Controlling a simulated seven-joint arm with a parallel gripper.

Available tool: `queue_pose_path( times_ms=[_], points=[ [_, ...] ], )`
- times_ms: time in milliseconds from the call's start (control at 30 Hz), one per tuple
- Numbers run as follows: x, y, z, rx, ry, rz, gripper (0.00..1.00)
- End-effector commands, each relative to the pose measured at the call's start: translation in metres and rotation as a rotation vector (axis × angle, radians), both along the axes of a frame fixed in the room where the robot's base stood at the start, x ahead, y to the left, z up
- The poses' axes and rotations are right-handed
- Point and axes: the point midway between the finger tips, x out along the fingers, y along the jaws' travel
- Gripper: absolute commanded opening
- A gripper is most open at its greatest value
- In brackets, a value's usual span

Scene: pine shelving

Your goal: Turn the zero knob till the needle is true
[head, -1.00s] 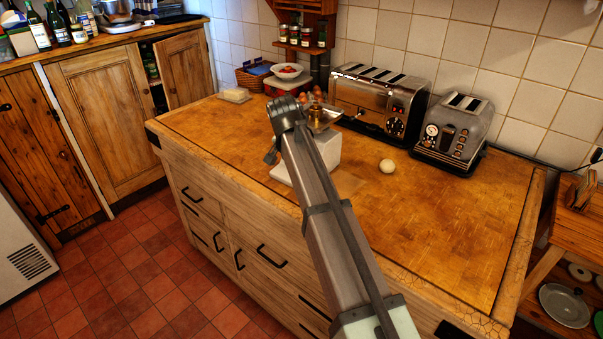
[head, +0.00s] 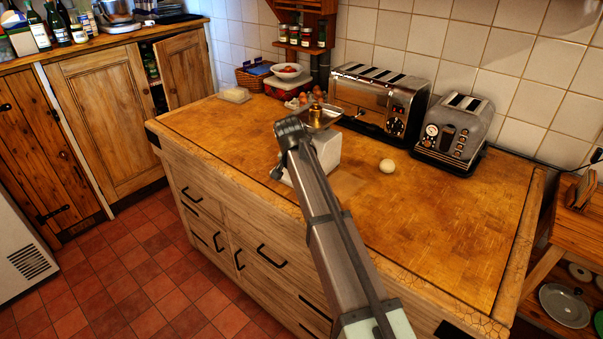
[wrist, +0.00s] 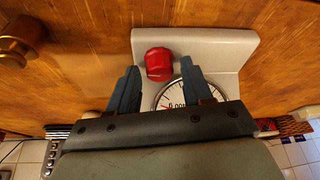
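The white scale (head: 328,148) stands on the wooden worktop, partly hidden behind my arm. A brass weight (head: 317,114) is on its metal pan (head: 326,119). In the wrist view the scale's pale body (wrist: 215,48) shows the red zero knob (wrist: 159,63) beside the round dial (wrist: 178,95). My gripper (wrist: 160,64) is open, one finger to each side of the knob, with gaps visible. Whether the fingertips are level with it in depth is unclear. The dial is partly covered by my gripper; a bit of red needle shows, but its reading cannot be told.
Two toasters (head: 378,100) (head: 454,130) stand behind and right of the scale. A pale egg-like ball (head: 387,165) lies on the worktop. Eggs (head: 303,98), a bowl (head: 287,71) and a butter dish (head: 234,95) are behind. The right worktop is clear.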

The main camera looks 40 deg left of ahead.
Motion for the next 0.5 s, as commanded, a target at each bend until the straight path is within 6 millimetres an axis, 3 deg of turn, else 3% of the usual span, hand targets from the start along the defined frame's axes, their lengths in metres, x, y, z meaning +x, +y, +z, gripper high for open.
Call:
queue_pose_path(
  times_ms=[500],
  points=[
    [-0.0001,0.0,0.0002,0.0,0.0,0.0,0.03]
  ],
)
